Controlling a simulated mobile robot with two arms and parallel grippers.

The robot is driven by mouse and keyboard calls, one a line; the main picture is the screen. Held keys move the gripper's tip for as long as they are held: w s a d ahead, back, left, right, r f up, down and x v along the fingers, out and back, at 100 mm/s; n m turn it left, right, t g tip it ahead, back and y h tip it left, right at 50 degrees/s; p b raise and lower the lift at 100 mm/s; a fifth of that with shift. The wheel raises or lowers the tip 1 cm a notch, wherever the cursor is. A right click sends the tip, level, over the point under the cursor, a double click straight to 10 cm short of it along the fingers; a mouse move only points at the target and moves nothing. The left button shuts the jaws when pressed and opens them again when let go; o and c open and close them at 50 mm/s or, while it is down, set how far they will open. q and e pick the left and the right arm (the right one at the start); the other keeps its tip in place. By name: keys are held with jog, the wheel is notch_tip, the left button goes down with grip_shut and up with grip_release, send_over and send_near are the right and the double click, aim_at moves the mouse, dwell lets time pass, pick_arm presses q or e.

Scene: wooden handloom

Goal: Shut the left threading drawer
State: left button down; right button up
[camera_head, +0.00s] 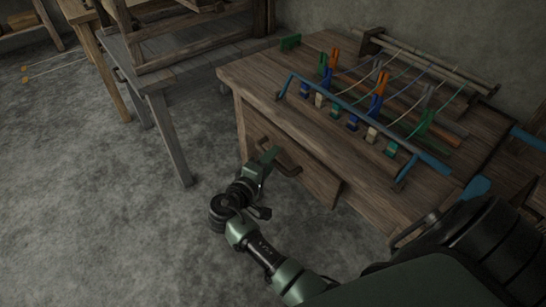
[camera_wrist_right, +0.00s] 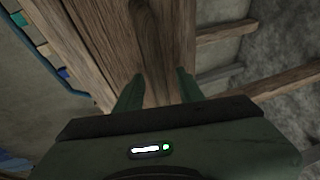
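The left threading drawer (camera_head: 316,183) is in the front of the wooden table, in the middle of the head view. Its right edge seems to stand out a little from the table front; how far is hard to tell. Its dark bar handle (camera_head: 291,169) is partly hidden by my right gripper (camera_head: 267,157), which is close in front of it. Contact cannot be made out. In the right wrist view my right gripper (camera_wrist_right: 158,82) has its two green fingers apart, with a wooden surface beyond them and nothing held. My left gripper is not in view.
The tabletop (camera_head: 262,72) carries a blue-barred rack (camera_head: 350,112) with coloured clips and threads. A grey wooden bench (camera_head: 178,75) stands at the left. The concrete floor (camera_head: 100,200) left of the drawer is clear. My own dark arm covers the lower right.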

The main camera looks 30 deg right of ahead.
grip_shut()
jog(key=shift+d, duration=0.1)
dwell(1.2)
